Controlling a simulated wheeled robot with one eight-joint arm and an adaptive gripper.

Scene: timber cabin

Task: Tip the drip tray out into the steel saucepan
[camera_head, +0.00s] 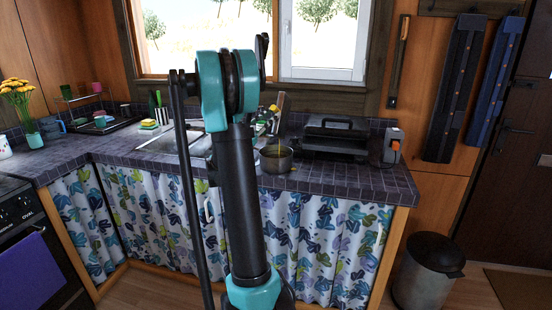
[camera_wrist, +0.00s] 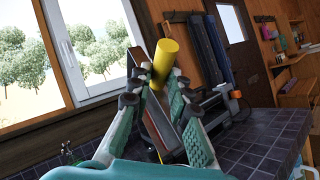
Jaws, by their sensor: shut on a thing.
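My gripper (camera_wrist: 162,88) is shut on the drip tray (camera_wrist: 157,122), a narrow dark tray with a reddish-brown inside, between its green-padded fingers. The tray is steeply tilted. In the head view the tray (camera_head: 281,100) shows beside my arm, above the steel saucepan (camera_head: 277,166). A yellow, cylinder-shaped thing (camera_wrist: 167,62) shows at the tray's far end; I cannot tell whether it is the contents. A thin yellowish streak appears between tray and pan in the head view. The saucepan stands upright on the tiled counter, partly behind my arm. It cannot be made out in the wrist view.
A dark grill appliance (camera_head: 336,138) stands right of the saucepan, with a grey box (camera_head: 393,148) bearing an orange part beside it. The sink (camera_head: 172,142) lies left, behind my arm. The counter's right end (camera_head: 370,181) is clear. A bin (camera_head: 427,272) stands on the floor.

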